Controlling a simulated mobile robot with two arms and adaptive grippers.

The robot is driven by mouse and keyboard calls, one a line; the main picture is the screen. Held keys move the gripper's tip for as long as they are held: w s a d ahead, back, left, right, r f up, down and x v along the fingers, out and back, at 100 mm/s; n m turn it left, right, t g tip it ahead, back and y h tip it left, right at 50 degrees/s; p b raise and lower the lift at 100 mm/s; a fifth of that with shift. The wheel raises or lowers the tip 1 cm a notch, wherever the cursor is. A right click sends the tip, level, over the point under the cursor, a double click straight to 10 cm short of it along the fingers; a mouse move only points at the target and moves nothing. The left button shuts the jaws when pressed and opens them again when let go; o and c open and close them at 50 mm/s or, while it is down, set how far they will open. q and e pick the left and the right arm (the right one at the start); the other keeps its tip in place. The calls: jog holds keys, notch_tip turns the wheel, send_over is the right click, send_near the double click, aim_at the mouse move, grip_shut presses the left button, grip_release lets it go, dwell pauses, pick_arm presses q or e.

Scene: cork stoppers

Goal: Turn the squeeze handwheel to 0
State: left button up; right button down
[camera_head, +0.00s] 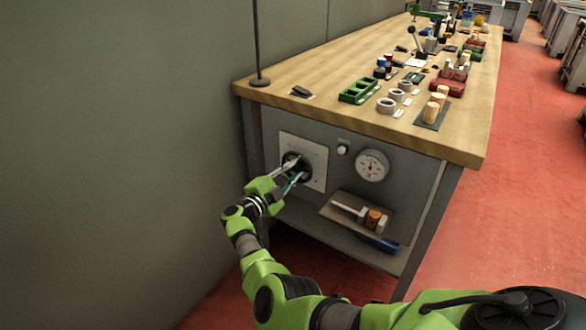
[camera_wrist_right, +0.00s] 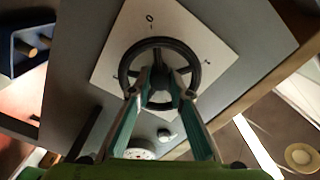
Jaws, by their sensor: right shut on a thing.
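The squeeze handwheel (camera_head: 297,167) is a dark spoked wheel on a pale square plate (camera_head: 317,150) on the bench's front panel. In the right wrist view the black wheel rim (camera_wrist_right: 160,42) shows in front of the plate (camera_wrist_right: 207,35). A 0 mark stands near the plate's upper corner, with other small marks at the sides. My left gripper is not in view.
A round gauge (camera_head: 372,165) and a small knob (camera_head: 343,149) sit right of the plate. Below is a shelf (camera_head: 338,210) with a pale tool, a cork-coloured piece and a blue thing. The wooden benchtop (camera_head: 330,117) overhangs above. A grey wall (camera_head: 120,120) stands close at left.

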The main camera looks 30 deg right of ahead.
jog(key=n, duration=0.2)
jog(key=shift+w+r+n+p, duration=0.1)
jog(key=shift+r+n+p, duration=0.05)
jog(key=shift+n+p, duration=0.25)
jog(key=n, duration=0.3)
jog(key=shift+n+p, duration=0.3)
jog(key=shift+p, duration=0.05)
jog(key=n, duration=0.3)
jog(key=shift+n+p, duration=0.3)
jog(key=n, duration=0.3)
jog(key=shift+n+p, duration=0.3)
jog(key=shift+n, duration=0.1)
jog(key=n, duration=0.5)
jog(key=shift+s+p, duration=0.2)
jog(key=shift+p, duration=0.1)
jog(key=n, duration=0.4)
jog(key=shift+d+n, duration=0.1)
jog(key=shift+n, duration=0.3)
jog(key=n, duration=0.6)
jog(key=shift+s+p, duration=0.1)
jog(key=shift+p, duration=0.3)
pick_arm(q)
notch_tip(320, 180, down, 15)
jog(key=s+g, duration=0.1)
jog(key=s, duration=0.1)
